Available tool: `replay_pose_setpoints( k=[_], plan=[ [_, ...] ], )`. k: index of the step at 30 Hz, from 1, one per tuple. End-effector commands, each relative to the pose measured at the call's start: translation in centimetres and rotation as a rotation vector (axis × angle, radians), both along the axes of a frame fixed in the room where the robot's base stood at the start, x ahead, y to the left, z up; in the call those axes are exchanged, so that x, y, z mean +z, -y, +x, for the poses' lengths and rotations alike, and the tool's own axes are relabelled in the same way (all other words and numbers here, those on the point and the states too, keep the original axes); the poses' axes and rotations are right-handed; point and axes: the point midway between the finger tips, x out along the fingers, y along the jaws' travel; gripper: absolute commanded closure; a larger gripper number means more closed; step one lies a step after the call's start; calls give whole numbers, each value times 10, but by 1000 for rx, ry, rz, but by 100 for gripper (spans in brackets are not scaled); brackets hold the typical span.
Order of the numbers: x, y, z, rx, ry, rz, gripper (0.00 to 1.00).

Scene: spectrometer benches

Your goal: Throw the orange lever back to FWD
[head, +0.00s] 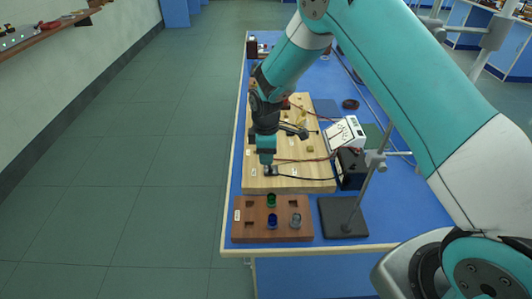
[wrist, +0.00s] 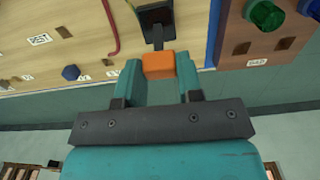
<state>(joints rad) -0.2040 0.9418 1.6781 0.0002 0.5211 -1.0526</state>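The orange lever (wrist: 158,65) shows in the wrist view as a block-shaped orange grip on a dark stem, which rises from a black base (wrist: 155,15) on the pale wooden board (wrist: 85,30). My gripper (wrist: 159,72) has one teal finger on each side of the orange grip, and both fingertips appear to touch it. In the head view my gripper (head: 267,158) points down at the near left part of the pale board (head: 310,186) and hides the lever there. I cannot read a FWD mark in either view.
A brown block (head: 254,219) with green, blue and grey pieces lies nearer than the board. A stand with a dark base (head: 343,217) and upright rod, a black box (head: 351,168) and a white meter (head: 345,134) are to the right. Open floor lies left of the bench.

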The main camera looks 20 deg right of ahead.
Motion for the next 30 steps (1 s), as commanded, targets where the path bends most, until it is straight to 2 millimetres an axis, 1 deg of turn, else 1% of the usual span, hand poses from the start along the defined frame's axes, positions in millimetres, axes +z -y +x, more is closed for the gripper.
replay_pose_setpoints(
  k=[1,2,6,13,21,22,25,30],
  plan=[
    [0,0,0,0,-1,0,84],
    [0,0,0,0,-1,0,90],
    [-1,-2,1,2,-6,-17,90],
    [-3,-11,3,2,-46,-143,90],
    [-2,-10,3,0,-49,-151,90],
    [-2,-10,3,0,-49,-151,64],
    [-2,-10,3,0,-49,-151,41],
    [-3,-10,3,0,-49,-151,40]
  ],
)
